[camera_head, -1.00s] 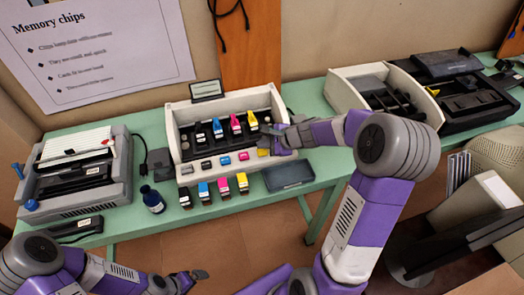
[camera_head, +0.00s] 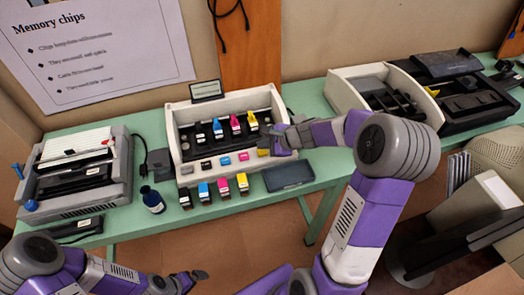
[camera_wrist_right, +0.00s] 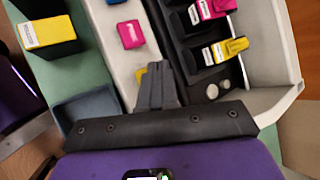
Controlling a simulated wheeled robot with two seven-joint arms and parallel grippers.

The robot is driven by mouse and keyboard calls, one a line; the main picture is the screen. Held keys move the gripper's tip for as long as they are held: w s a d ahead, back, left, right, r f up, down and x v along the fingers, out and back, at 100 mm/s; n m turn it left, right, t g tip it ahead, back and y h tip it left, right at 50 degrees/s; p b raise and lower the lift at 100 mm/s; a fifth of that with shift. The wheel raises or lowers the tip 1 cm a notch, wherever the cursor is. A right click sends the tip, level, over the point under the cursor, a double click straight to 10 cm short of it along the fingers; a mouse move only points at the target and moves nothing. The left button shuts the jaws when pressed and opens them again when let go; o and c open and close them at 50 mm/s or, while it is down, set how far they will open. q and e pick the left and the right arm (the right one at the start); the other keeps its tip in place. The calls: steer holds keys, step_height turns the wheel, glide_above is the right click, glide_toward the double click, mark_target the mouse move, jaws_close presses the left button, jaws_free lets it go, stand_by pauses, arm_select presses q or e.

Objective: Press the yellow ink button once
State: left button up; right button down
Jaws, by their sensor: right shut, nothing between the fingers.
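The white ink printer (camera_head: 176,128) stands on the green table with a row of coloured buttons along its front ledge. The yellow ink button (camera_head: 263,152) is at the right end of that row, right at my right gripper (camera_head: 272,143). In the right wrist view the yellow button (camera_wrist_right: 140,75) shows only as a small patch beside and behind the shut fingertips (camera_wrist_right: 157,72). Whether they touch it or are just above it, I cannot tell. My right gripper is shut and empty. My left gripper (camera_head: 197,275) is low in front of the table, its jaws too small to judge.
The magenta button (camera_wrist_right: 130,34) is close by on the ledge. Several cartridges sit inside the printer; others, including a yellow one (camera_head: 242,183), stand in front. A dark tray (camera_head: 289,177) lies at the right front, a dark bottle (camera_head: 152,199) at the left.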

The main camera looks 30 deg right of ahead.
mark_target(264, 153)
steer(key=shift+f, duration=0.1)
stand_by(0.5)
steer(key=shift+f+b, duration=0.35)
steer(key=shift+b, duration=0.15)
steer(key=shift+f+b, duration=0.5)
steer(key=shift+b, duration=0.05)
stand_by(0.4)
stand_by(0.4)
steer(key=shift+r+p, duration=0.85)
steer(key=shift+r, duration=0.1)
step_height(264, 153, up, 5)
steer(key=p, duration=0.4)
steer(key=shift+p, duration=0.3)
